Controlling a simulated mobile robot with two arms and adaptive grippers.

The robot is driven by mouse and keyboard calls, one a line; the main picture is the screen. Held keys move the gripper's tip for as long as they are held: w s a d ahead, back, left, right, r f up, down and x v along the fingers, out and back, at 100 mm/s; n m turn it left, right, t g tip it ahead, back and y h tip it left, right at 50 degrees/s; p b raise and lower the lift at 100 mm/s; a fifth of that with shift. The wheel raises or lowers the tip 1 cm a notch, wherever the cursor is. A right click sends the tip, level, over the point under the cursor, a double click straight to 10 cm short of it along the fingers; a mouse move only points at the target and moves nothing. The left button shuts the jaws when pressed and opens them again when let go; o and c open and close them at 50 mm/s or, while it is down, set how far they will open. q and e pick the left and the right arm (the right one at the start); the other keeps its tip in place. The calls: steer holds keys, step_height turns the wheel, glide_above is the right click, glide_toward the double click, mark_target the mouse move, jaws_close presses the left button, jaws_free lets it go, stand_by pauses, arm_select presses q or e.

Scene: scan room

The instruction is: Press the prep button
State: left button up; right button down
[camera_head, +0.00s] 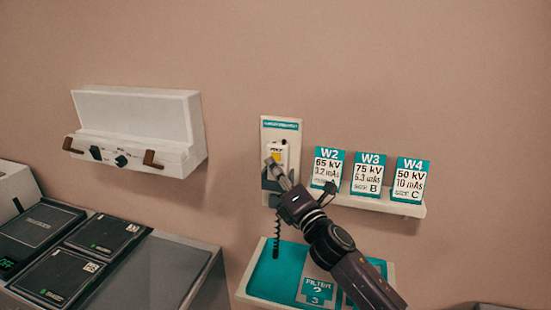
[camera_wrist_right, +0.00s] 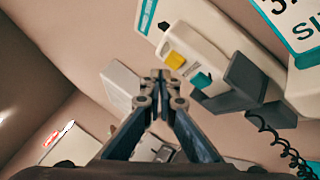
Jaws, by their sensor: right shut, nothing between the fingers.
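A white hand switch (camera_head: 281,148) hangs in a dark holder on a white wall plate (camera_head: 268,134) with a teal label. In the right wrist view the hand switch (camera_wrist_right: 190,50) carries a yellow button (camera_wrist_right: 175,61) and a teal button (camera_wrist_right: 201,79). I cannot read which one is marked prep. The yellow button (camera_head: 276,157) also shows in the head view, just above my fingertips. My right gripper (camera_head: 272,167) is shut and empty in front of the switch. Its fingertips (camera_wrist_right: 161,76) appear close below the yellow button; contact cannot be told. My left gripper is out of view.
A small shelf (camera_head: 375,203) to the right holds cards W2 (camera_head: 327,166), W3 (camera_head: 367,173) and W4 (camera_head: 410,179). A coiled cord (camera_head: 276,235) hangs below the switch over a teal tray (camera_head: 262,277). A white control box (camera_head: 137,125) is on the wall at left.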

steer(key=shift+w, duration=0.15)
stand_by(0.7)
steer(key=shift+w+d, duration=0.15)
steer(key=shift+w, duration=0.15)
steer(key=shift+w+d, duration=0.15)
steer(key=shift+w, duration=0.3)
stand_by(0.7)
stand_by(0.4)
steer(key=shift+s+a, duration=0.25)
steer(key=shift+s, duration=0.65)
steer(key=s, duration=0.1)
steer(key=s+a+p, duration=0.1)
steer(key=s, duration=0.2)
steer(key=shift+s+a+p, duration=0.3)
steer(key=shift+s, duration=0.1)
